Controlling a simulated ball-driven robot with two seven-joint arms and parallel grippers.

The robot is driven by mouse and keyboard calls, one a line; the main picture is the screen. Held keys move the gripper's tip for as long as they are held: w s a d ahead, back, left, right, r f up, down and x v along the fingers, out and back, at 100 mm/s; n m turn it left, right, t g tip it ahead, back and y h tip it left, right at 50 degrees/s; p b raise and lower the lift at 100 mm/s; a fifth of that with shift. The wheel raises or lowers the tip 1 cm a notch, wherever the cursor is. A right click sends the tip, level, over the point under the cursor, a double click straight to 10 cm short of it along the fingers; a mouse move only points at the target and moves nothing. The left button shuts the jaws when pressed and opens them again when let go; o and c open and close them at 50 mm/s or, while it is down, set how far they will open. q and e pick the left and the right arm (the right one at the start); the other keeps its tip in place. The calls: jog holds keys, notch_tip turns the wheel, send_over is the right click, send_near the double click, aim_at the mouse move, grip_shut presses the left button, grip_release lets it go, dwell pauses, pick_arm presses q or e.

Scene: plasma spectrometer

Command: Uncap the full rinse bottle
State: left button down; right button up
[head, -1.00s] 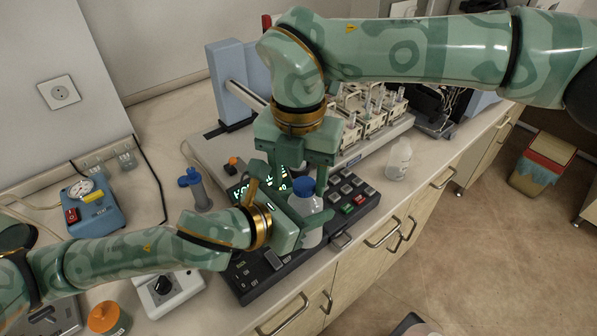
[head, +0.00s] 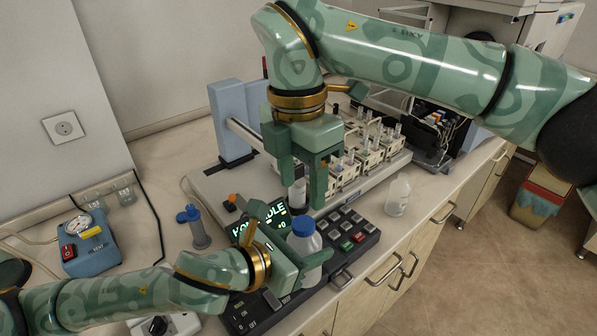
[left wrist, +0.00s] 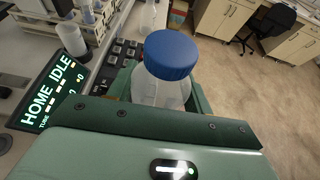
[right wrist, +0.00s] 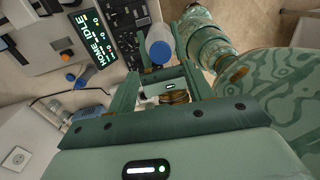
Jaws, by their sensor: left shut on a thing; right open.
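The rinse bottle (head: 312,262) is clear, with a blue cap (head: 303,226) on its neck. My left gripper (head: 308,268) is shut on the bottle body and holds it upright at the front of the keypad. In the left wrist view the cap (left wrist: 170,55) sits on top of the bottle (left wrist: 160,90). My right gripper (head: 300,195) is open and empty, above and behind the cap, fingers pointing down. In the right wrist view the cap (right wrist: 160,52) shows beyond the fingertips, apart from them. The bottle's lower part is partly hidden by my left gripper.
A keypad console (head: 355,235) with a lit display (head: 262,220) lies under the bottle. A second, translucent bottle (head: 398,196) stands at the bench's right edge. The sampler rack (head: 365,150) is behind. A blue gauge box (head: 88,245) and blue-topped holder (head: 197,228) are at left.

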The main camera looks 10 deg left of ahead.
aim_at(303, 222)
notch_tip(303, 222, down, 7)
jog(key=shift+s+d+r, duration=0.1)
jog(key=shift+d+r, duration=0.05)
jog(key=c, duration=1)
jog(key=n, duration=0.3)
jog(key=shift+n, duration=0.3)
jog(key=shift+c, duration=0.2)
jog(key=n, duration=0.5)
jog(key=shift+n, duration=0.4)
jog(key=o, duration=1.1)
